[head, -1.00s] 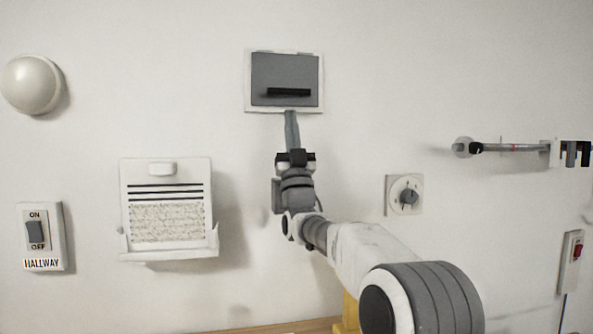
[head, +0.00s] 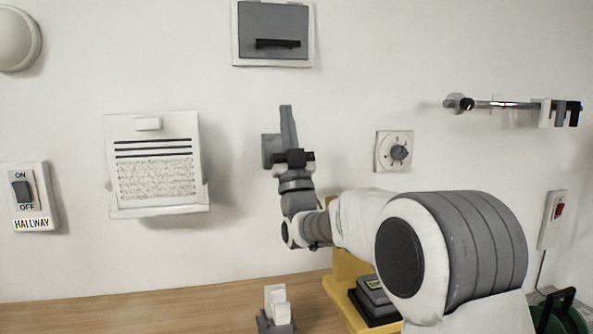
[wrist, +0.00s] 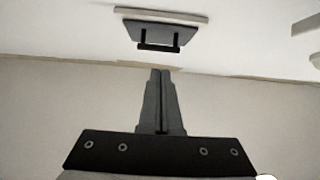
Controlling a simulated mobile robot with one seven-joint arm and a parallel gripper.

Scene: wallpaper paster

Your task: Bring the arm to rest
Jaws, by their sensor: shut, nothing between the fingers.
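My gripper (head: 287,112) points upward in front of the wall, below a grey panel (head: 272,32) with a black handle and a white frame. Its fingers are shut together with nothing between them, and they stand clear of the panel. In the wrist view the shut gripper (wrist: 160,75) shows in the middle, with the panel (wrist: 158,33) and its handle beyond the fingertips. My arm reaches up from the lower right.
A white holder with a striped sheet (head: 155,165) and a hallway switch (head: 24,195) are at left. A dial (head: 394,151), a rail (head: 510,104) and a red switch (head: 553,218) are at right. A wooden surface (head: 190,305) bears a small grey-and-white item (head: 276,308) and a yellow stand (head: 343,282).

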